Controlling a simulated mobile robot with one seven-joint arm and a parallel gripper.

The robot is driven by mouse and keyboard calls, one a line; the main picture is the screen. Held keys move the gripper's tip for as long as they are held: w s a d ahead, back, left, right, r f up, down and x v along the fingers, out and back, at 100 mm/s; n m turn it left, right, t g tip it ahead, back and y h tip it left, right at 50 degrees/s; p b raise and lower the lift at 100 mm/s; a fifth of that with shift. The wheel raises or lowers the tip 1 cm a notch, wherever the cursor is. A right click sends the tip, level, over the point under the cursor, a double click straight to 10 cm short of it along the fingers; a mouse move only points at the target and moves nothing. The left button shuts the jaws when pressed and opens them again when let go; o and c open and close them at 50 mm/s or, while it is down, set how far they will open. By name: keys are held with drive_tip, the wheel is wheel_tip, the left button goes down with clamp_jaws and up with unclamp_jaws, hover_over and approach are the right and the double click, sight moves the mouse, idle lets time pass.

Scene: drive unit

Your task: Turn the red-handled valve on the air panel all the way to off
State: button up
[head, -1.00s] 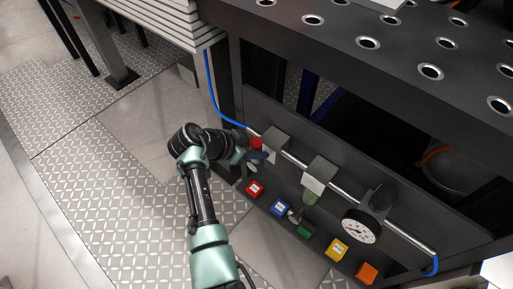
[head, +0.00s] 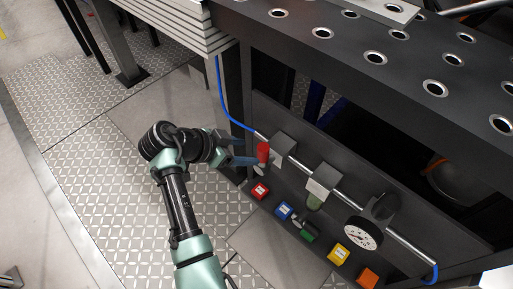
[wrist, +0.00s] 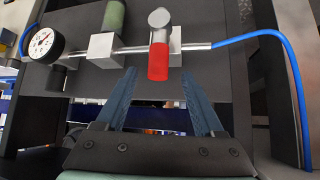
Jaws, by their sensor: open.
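The red-handled valve (head: 263,152) sits on the pipe at the left end of the air panel (head: 413,240), close to the blue hose. In the wrist view the red handle (wrist: 158,62) hangs crosswise to the pipe from a round metal stem, ahead of my fingers and between their lines. My gripper (head: 250,151) is just left of the handle in the head view. In the wrist view my gripper (wrist: 161,88) has its two blue fingers spread wide with nothing between them. A gap to the handle seems to remain, though its depth is hard to tell.
A green-bodied unit (head: 315,200) and a pressure gauge (head: 362,232) stand further right on the same pipe. Several coloured blocks, among them a red one (head: 260,191), line the panel's lower edge. The perforated table (head: 370,85) overhangs behind. A blue hose (head: 222,95) runs up at left.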

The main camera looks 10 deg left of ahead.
drive_tip(key=v, duration=0.4)
drive_tip(key=shift+s+a+r+p, duration=0.15)
drive_tip(key=shift+a+p, duration=0.05)
drive_tip(key=shift+p, duration=0.1)
